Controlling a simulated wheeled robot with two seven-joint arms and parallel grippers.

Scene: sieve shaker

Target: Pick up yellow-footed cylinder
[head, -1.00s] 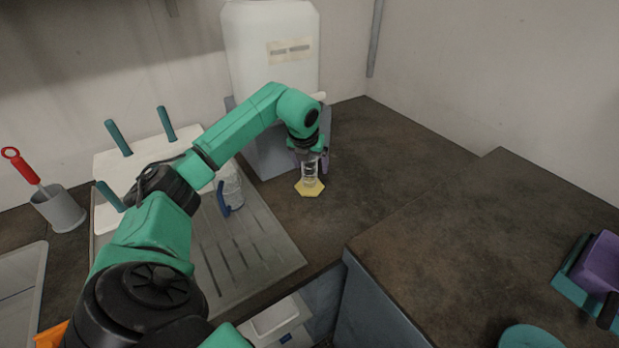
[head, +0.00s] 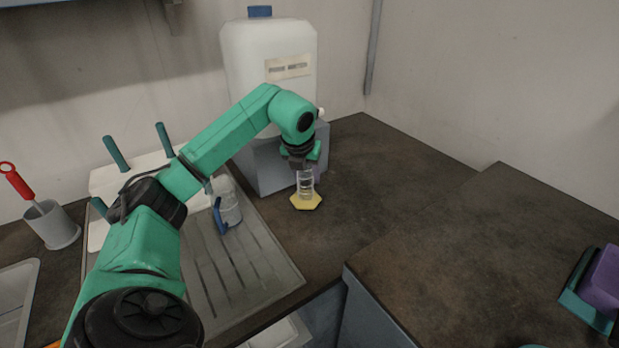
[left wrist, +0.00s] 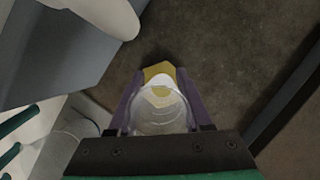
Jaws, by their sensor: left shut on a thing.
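The yellow-footed cylinder (head: 306,200) is a clear cylinder with a yellow hexagonal foot, upright at the counter beside the grey stand. I cannot tell whether its foot touches the counter. My left gripper (head: 304,170) is shut on its upper part from above. In the left wrist view the cylinder (left wrist: 158,115) sits between the two purple fingers of the left gripper (left wrist: 160,108), with part of its yellow foot showing beyond. My right gripper is not in view.
A large white container (head: 268,60) stands on a grey stand (head: 265,165) behind the cylinder. A clear jug with a blue handle (head: 230,205) stands on the draining board (head: 262,270). A raised counter (head: 480,250) lies to the right. Counter right of the cylinder is clear.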

